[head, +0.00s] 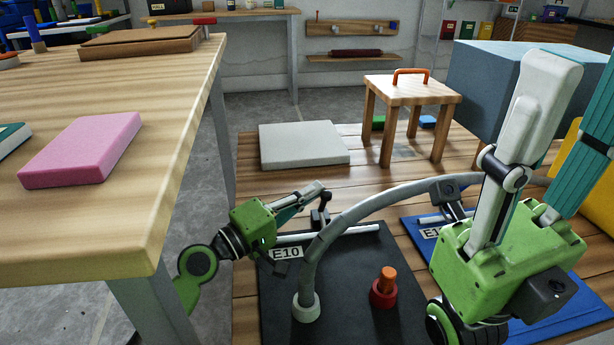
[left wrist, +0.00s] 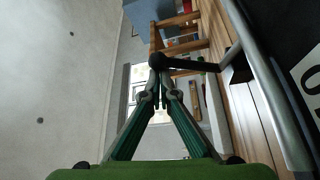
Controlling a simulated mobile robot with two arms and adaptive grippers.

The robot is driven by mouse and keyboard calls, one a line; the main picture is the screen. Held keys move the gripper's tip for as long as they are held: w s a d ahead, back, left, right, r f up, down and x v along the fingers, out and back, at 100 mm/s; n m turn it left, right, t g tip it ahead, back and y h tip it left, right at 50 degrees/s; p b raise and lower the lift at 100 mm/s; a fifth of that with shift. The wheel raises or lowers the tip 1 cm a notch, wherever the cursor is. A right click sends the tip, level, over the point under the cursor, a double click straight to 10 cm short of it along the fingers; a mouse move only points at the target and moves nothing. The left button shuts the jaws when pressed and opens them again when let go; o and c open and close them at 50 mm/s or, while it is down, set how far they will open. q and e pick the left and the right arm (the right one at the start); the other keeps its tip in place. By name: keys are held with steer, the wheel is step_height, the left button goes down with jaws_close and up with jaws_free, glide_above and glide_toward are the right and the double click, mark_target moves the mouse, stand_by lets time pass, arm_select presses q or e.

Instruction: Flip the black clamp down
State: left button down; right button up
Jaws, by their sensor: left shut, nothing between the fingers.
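A black clamp (head: 321,214) stands on the black board marked E10 (head: 350,262), at the end of a pale bar. My left gripper (head: 320,188) is shut, with its fingertips close to the top of this clamp. In the left wrist view the black clamp (left wrist: 195,65) has a rounded end right at the tips of the shut left gripper (left wrist: 158,68); I cannot tell whether they touch. My right gripper (head: 578,62) is large at the right, with its fingers spread and pointing up.
An orange-topped red fitting (head: 384,288) stands on the black board. A wooden table (head: 180,130) stands left, a stool (head: 412,92) behind.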

arm_select(q)
steer(key=v, duration=1.2)
